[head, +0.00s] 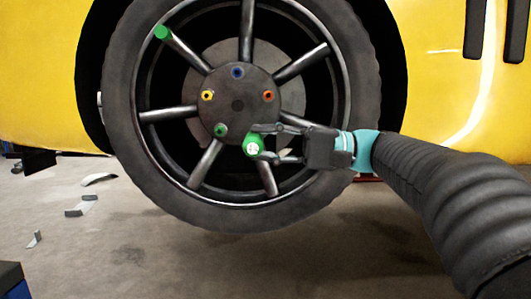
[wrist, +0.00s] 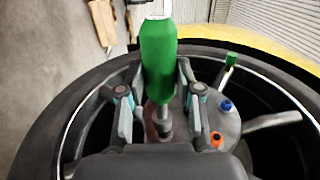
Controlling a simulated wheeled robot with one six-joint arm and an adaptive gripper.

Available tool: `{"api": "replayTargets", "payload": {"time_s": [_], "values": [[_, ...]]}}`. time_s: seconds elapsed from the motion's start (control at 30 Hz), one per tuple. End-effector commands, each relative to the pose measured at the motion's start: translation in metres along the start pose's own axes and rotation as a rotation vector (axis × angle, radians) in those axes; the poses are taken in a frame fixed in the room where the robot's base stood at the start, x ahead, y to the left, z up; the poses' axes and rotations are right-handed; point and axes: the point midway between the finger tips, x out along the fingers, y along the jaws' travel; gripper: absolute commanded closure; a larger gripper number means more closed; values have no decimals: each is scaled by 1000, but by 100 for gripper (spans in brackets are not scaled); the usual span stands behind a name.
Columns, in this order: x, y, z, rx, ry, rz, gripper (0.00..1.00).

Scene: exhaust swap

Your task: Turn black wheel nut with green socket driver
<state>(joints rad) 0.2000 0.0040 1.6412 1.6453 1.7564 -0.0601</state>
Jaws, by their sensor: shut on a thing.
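The green socket driver (head: 253,145) is in front of the lower right of the wheel hub, its handle end toward the head camera. In the wrist view its green handle (wrist: 158,65) is at the top, with a metal shaft below. My gripper (head: 262,143) comes in from the right and is shut on the driver, with a finger on each side of it in the wrist view (wrist: 160,88). The black wheel nut cannot be made out; the driver and gripper cover the lower right of the hub. Whether the socket sits on a nut is unclear.
The wheel (head: 145,185) on the yellow car carries blue (head: 237,72), orange-red (head: 268,96), yellow (head: 207,96) and green (head: 221,131) nuts around the hub. Spokes surround it. A green-tipped piece (head: 162,33) stands at the upper left rim. Scraps lie on the floor.

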Motion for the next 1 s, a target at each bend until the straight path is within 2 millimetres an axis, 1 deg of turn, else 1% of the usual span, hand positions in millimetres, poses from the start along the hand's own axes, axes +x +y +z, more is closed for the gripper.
{"api": "replayTargets", "payload": {"time_s": [0.03,0.1,0.2,1.0], "values": [[0,3,0,1,0,-44,100],[0,1,0,1,-1,-94,100],[0,1,0,-2,-1,-127,100],[-2,1,0,-4,-5,-126,100]]}}
